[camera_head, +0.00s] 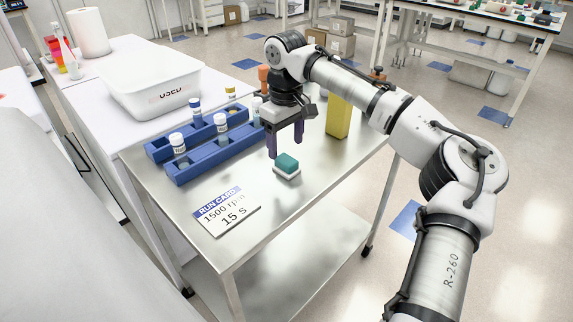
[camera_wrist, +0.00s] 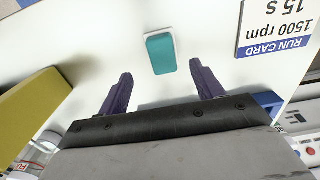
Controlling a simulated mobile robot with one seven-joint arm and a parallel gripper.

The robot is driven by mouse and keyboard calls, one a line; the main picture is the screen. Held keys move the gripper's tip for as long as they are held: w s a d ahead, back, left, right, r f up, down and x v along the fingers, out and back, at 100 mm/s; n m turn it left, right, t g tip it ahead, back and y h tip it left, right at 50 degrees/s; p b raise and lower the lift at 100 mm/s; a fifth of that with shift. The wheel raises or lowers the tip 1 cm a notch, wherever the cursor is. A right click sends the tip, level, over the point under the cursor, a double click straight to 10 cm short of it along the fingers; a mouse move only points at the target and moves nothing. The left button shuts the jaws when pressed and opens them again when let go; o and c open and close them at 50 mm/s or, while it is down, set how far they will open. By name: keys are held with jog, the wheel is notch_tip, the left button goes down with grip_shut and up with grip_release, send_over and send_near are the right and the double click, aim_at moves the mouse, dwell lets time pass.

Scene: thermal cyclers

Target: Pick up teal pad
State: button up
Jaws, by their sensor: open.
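The teal pad (camera_head: 288,162) is a small block on a white base (camera_head: 287,174) on the metal cart top. In the wrist view the teal pad (camera_wrist: 161,54) lies ahead of the fingertips and roughly centred between them, with the white base (camera_wrist: 157,35) beside it. My gripper (camera_head: 285,150) hangs with its two purple fingers just behind and above the pad in the head view. The fingers are apart with nothing between them, as the wrist view of my gripper (camera_wrist: 160,72) also shows.
The run card (camera_head: 227,209) lies front left of the pad. Blue racks (camera_head: 205,165) with several capped vials stand to the left. A yellow block (camera_head: 339,117) stands upright to the right. A white tub (camera_head: 150,92) is on the neighbouring table. The cart's front right is clear.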

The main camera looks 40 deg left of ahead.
aim_at(285, 158)
jog(key=shift+s+f+p, duration=0.15)
jog(key=shift+f+p, duration=0.05)
jog(key=shift+f, duration=1.15)
jog(key=shift+s+f+p, duration=0.1)
jog(key=shift+f+p, duration=0.1)
jog(key=shift+f, duration=1.1)
jog(key=c, duration=1.1)
jog(key=shift+o, duration=0.2)
jog(key=shift+r, duration=0.1)
notch_tip(285, 158, up, 20)
